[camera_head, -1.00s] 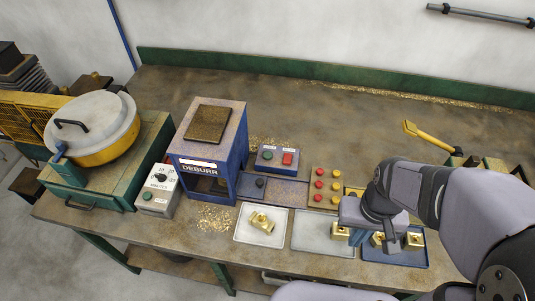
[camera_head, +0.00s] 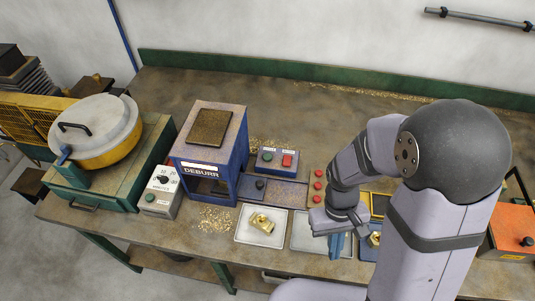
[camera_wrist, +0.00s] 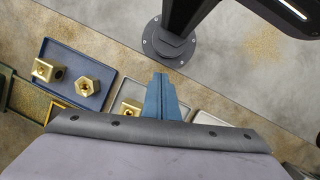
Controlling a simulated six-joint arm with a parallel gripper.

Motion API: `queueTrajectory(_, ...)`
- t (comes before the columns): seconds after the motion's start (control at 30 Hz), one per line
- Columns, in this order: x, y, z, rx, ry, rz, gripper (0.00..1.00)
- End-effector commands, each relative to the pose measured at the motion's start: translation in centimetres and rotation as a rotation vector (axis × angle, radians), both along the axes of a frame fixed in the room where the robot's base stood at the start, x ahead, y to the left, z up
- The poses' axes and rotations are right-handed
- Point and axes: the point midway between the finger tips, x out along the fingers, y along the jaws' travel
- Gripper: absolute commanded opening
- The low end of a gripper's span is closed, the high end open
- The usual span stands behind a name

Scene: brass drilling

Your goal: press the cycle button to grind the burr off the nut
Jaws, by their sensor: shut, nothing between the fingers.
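The blue DEBURR machine (camera_head: 208,150) stands left of centre on the bench, its front opening dark. A small control box (camera_head: 278,166) beside it has a green button (camera_head: 267,156) and a red button (camera_head: 287,160); their labels are too small to read. My gripper (camera_head: 337,247) is over the front of the bench, to the right of and in front of the box, apart from both buttons. Its blue fingers are shut and empty, and they also show in the wrist view (camera_wrist: 158,82). No nut can be made out inside the machine.
A brass piece lies in the left pale tray (camera_head: 246,239). The wrist view shows brass nuts in a blue tray (camera_wrist: 70,53) and one brass block (camera_wrist: 130,107) near my fingers. A grey box with dial and green button (camera_head: 160,192) stands left.

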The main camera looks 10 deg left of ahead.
Motion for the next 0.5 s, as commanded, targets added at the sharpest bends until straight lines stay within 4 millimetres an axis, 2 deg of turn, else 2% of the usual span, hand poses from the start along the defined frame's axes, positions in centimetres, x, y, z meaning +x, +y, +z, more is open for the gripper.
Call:
queueTrajectory(0.17, 6.5, 0.9, -2.8, -0.032, -0.087, 0.241, 0.00)
queueTrajectory(0.3, 12.4, 2.6, -4.4, -0.020, -0.213, 0.412, 0.00)
queueTrajectory(0.5, 20.6, 6.2, -4.9, 0.028, -0.418, 0.630, 0.00)
